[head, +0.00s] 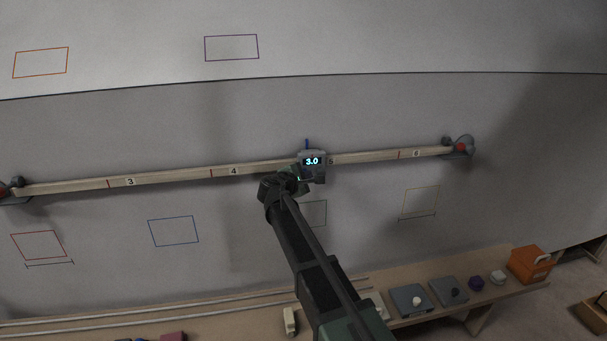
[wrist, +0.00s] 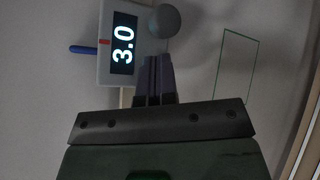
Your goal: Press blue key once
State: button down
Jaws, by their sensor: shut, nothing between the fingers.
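A small grey device with a lit display (head: 312,161) reading 3.0 sits on the wooden rail, between the marks 4 and 6. A narrow blue key (head: 307,144) sticks out from its top edge; in the wrist view the blue key (wrist: 83,49) points left, on the far side of the display. My gripper (head: 303,181) is just below the device in the head view. In the wrist view its fingers (wrist: 158,62) are shut and empty, close to the device's near side and a grey round knob (wrist: 165,20). Whether they touch it I cannot tell.
The wooden rail (head: 170,176) runs across the grey hull wall, with red end fittings. Coloured outlines mark the wall. The wall above the device is clear.

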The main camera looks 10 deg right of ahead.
jog(key=shift+w, duration=0.35)
jog(key=shift+s, duration=0.15)
dwell(0.4)
jog(key=shift+s, duration=0.8)
jog(key=shift+s, duration=0.15)
jog(key=s, duration=0.4)
jog(key=shift+s+d, duration=0.1)
jog(key=shift+s, duration=0.3)
